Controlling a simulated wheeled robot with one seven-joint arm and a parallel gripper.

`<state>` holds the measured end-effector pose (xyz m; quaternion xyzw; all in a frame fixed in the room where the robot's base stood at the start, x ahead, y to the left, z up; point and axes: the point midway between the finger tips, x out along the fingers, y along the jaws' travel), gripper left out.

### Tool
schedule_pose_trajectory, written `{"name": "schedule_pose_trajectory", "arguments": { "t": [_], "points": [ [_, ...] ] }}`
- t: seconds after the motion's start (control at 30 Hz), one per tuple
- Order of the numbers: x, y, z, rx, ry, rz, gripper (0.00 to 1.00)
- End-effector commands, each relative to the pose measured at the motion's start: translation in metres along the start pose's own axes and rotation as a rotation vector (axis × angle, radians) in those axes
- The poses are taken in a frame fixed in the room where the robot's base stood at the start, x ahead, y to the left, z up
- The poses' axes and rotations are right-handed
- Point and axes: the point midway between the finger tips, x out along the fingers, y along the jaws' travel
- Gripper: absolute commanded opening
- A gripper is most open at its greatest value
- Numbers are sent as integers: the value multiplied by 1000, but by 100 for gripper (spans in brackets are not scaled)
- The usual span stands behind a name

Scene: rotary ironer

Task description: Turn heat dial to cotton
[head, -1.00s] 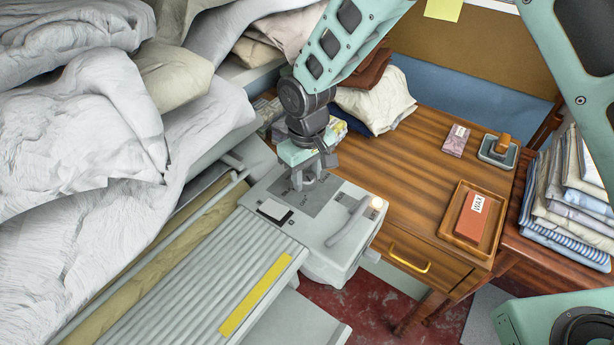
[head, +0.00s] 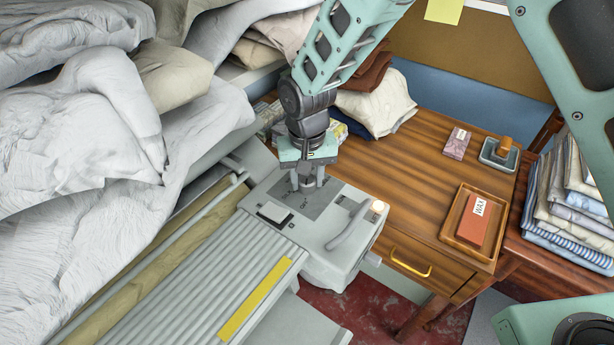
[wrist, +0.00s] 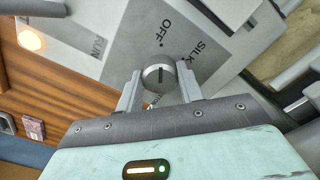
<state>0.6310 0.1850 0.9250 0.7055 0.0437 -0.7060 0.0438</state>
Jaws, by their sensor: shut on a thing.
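The heat dial (wrist: 159,77) is a small round grey knob with a dark line, on a dark grey plate (wrist: 128,42) of the ironer. The words OFF and SILK, each with a dot, are readable on the plate in the wrist view. The line runs roughly toward the OFF dot; which end is the pointer I cannot tell. Other lettering near the knob is partly hidden by my fingers. My gripper (wrist: 160,88) is shut on the dial, one finger on each side. In the head view my gripper (head: 308,185) stands over the plate and mostly hides the dial.
The ironer's end housing (head: 325,258) carries a pale rocker switch (head: 274,213), a lever (head: 348,230) and a glowing lamp (head: 378,207). A wooden desk (head: 420,170) with a wax tray (head: 455,248) stands to the right. White bedding (head: 80,150) is heaped at left.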

Motion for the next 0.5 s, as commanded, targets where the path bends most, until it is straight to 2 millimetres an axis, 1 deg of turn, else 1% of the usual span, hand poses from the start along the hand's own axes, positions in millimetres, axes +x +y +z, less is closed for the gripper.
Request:
{"name": "schedule_pose_trajectory", "arguments": {
  "t": [0.33,0.37,0.4,0.43,0.5],
  "points": [
    [-1,0,-1,2,4,-1,14],
    [-1,0,-1,2,4,-1,42],
    [-1,0,-1,2,3,-1,54],
    [-1,0,-1,2,3,-1,59],
    [-1,0,-1,2,3,-1,59]
  ]
}}
